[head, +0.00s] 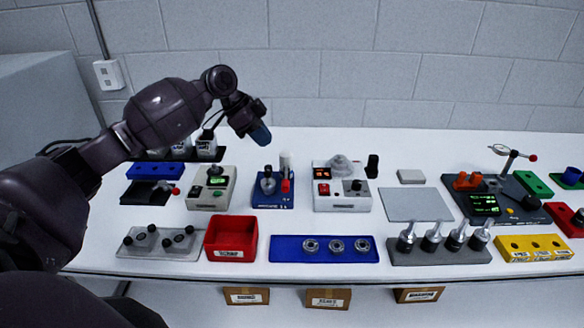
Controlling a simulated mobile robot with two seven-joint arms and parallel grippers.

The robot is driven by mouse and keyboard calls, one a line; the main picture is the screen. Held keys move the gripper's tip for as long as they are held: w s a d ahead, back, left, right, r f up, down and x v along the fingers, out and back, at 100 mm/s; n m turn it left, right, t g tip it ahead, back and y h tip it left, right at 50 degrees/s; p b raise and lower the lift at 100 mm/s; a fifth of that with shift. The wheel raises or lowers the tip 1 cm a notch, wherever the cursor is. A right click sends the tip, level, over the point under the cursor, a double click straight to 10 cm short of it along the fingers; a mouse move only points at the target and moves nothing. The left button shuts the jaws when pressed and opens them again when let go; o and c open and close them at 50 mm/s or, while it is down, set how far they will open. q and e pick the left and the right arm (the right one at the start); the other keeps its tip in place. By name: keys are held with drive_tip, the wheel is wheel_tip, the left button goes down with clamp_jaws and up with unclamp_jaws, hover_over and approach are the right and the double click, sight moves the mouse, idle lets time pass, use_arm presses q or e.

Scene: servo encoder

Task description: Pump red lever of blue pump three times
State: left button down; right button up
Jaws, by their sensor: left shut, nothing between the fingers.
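The blue pump (272,200) stands on the white table left of centre. It has a blue base, a dark round part and a pale upright cylinder. Its red lever (285,185) is on its right side, in front of the pale cylinder. My left gripper (261,134) comes in from the left and hangs above and behind the pump, in the air. Its blue-tipped fingers are shut and empty, and they look apart from the lever. My right gripper is not in view.
A grey device (211,190) stands left of the pump and a white device (342,188) right of it. In front are a red bin (231,240) and a blue tray (290,250). A grey holder (438,252) with several metal-topped tools is at front right. A wall closes the back.

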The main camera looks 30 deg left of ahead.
use_arm(q)
hover_over(283, 184)
drive_tip(key=f, duration=0.7)
drive_tip(key=shift+w+d+f, duration=0.2)
drive_tip(key=shift+d+f, duration=0.05)
wheel_tip(283, 184, down, 2)
drive_tip(key=shift+a+f+p, duration=0.1)
drive_tip(key=shift+f+p, duration=0.1)
drive_tip(key=shift+p, duration=0.15)
drive_tip(key=shift+s+a+f, duration=0.15)
drive_tip(key=shift+a+f, duration=0.05)
drive_tip(key=shift+f, duration=0.75)
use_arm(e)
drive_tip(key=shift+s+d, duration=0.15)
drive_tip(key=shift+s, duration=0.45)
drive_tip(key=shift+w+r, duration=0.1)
